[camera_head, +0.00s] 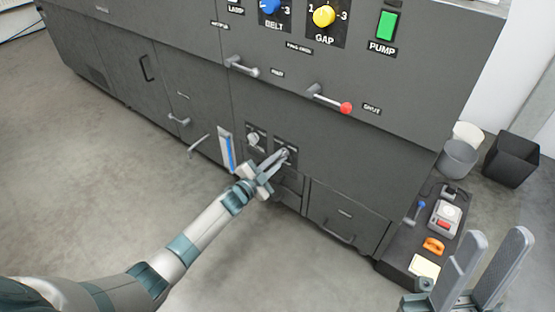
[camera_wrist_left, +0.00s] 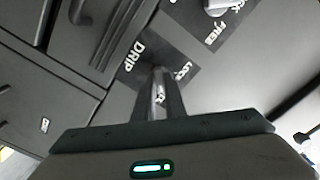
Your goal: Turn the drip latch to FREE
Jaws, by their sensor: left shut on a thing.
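The drip latch plate (camera_wrist_left: 128,68) is dark, with white DRIP lettering and a LOCK label near the latch. It also shows on the lower front of the grey machine in the head view (camera_head: 292,143). My left gripper (camera_head: 281,157) is at this plate, its fingers closed on the latch handle. In the left wrist view the fingers (camera_wrist_left: 158,90) cover most of the handle, so its exact angle is hard to tell. The drip plate's FREE label cannot be made out. My right gripper (camera_head: 495,237) is open and empty at the lower right, away from the machine.
A similar latch (camera_wrist_left: 222,6) with its own FREE label is beside the drip latch. A blue-striped gauge (camera_head: 228,150) is left of the plates. Bar handles (camera_head: 242,66) and a red-tipped lever (camera_head: 330,99) stick out above. A black bench with small items (camera_head: 395,262) stands right.

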